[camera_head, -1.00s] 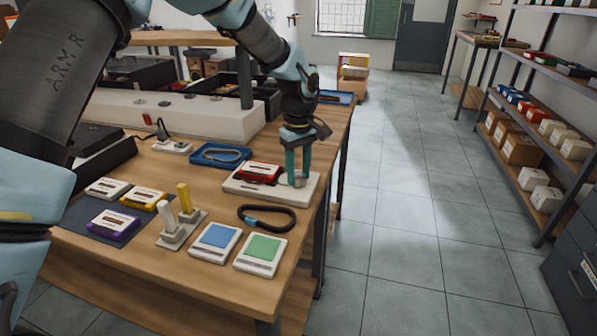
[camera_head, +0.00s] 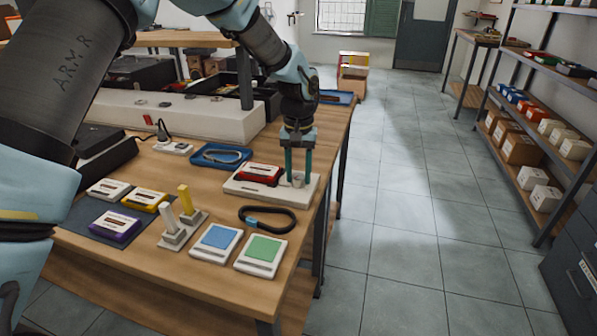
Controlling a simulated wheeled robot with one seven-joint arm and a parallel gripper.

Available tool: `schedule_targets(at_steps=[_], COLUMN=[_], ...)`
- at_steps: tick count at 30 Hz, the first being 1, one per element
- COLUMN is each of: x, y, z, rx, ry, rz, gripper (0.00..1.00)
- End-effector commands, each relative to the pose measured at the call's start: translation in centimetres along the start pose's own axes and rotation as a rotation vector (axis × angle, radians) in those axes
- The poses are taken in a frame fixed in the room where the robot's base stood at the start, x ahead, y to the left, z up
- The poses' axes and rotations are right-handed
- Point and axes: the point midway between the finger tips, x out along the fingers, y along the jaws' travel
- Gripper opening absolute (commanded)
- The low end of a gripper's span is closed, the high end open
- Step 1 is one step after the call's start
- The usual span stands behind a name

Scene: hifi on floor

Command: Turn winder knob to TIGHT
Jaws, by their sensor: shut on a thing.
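The winder (camera_head: 234,187) is a pale flat base near the right edge of the wooden table. A red cassette (camera_head: 260,174) lies on its left part. The small light winder knob (camera_head: 297,182) stands on its right part. My gripper (camera_head: 298,180) points down over the knob with its two teal fingers on either side of it, shut on the knob. The knob is partly hidden by the fingers, and any TIGHT marking is too small to read.
A black looped strap (camera_head: 267,219), a blue pad (camera_head: 215,241) and a green pad (camera_head: 261,255) lie in front of the winder. A blue tray (camera_head: 220,157) is behind it to the left. Cassettes lie on a dark mat (camera_head: 80,227) at left.

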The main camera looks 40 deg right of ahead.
Motion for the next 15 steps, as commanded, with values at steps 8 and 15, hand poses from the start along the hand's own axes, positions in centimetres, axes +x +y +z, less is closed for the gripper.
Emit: schedule_targets(at_steps=[8,15], x=[-0.09,-0.09], y=[-0.01,0.01], z=[-0.03,-0.04], rx=[0.253,0.432], ry=[0.001,0.002], rz=[0.001,0.0], gripper=[0.0,0.0])
